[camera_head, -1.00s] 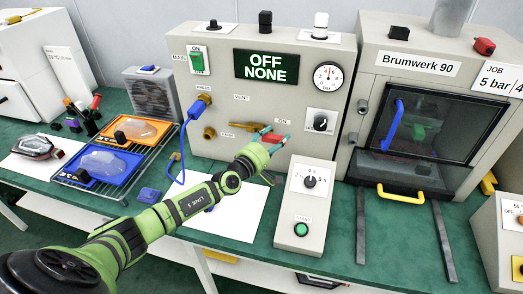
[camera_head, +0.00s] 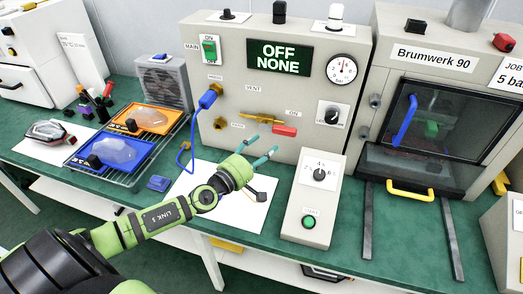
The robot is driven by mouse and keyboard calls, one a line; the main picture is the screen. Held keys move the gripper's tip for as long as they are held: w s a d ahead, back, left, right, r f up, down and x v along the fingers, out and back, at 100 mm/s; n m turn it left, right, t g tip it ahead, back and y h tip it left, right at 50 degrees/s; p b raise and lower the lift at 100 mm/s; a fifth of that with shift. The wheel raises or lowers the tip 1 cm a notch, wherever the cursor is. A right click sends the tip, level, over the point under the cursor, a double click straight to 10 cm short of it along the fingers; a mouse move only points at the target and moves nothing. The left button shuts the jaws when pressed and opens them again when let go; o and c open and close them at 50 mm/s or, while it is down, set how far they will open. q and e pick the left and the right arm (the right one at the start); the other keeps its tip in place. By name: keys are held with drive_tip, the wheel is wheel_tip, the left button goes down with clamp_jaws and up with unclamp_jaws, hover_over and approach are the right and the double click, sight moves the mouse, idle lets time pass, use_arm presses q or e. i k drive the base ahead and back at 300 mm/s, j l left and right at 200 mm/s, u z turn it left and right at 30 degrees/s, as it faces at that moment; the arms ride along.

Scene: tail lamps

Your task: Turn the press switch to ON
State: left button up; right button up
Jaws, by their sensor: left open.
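The control panel (camera_head: 232,125) carries a MAIN rocker switch (camera_head: 209,48) at its upper left, with a green face. The panel's display (camera_head: 278,57) reads OFF NONE. A brass valve with a red-tipped handle (camera_head: 285,131) sits low on the panel; the handle lies roughly level, its red end to the right under an ON label. My left gripper (camera_head: 262,150) is open and empty, its teal fingers below the red handle and apart from it in the picture. My right gripper is not in view.
A blue hose (camera_head: 188,139) runs from the PRESS port to the bench. A sloped box (camera_head: 312,205) with a dial and green button stands right of my gripper. The Brumwerk 90 machine (camera_head: 430,110) is at right. Trays (camera_head: 123,160) lie at left.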

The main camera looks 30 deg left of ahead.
sight(209, 48)
drive_tip(key=u, duration=1.3)
